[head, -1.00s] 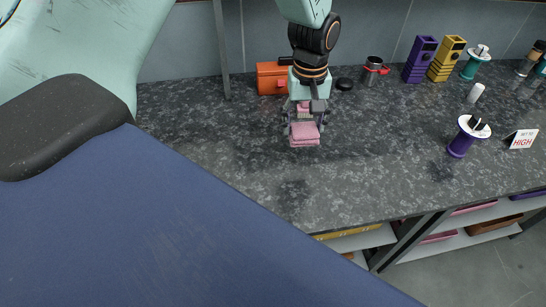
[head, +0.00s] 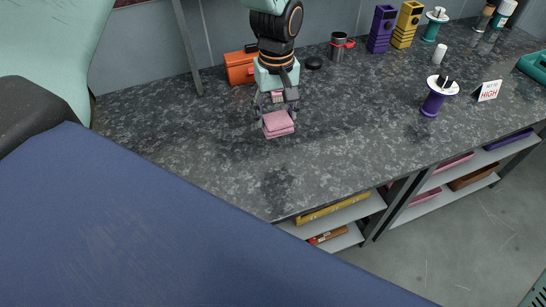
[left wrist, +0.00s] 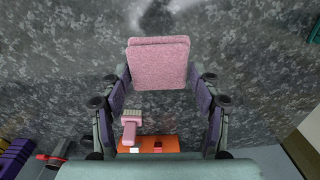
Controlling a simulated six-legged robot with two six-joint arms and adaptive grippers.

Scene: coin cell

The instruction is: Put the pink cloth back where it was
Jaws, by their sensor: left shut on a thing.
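The pink cloth (head: 278,124) is a folded, layered square. My left gripper (head: 277,106) is shut on it, and the cloth sticks out past the fingertips over the dark speckled counter (head: 190,140). I cannot tell if it touches the counter. In the left wrist view, the cloth (left wrist: 158,62) sits between the two fingertips (left wrist: 160,80). My right gripper is in neither view.
An orange box (head: 240,68) and a pink item with a grey end (left wrist: 131,128) are behind the gripper. Purple and white spool (head: 433,100) and "HIGH" sign (head: 488,91) stand to the right. Shelves below hold a yellow item (head: 332,211) and pink items (head: 452,163). The front counter is clear.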

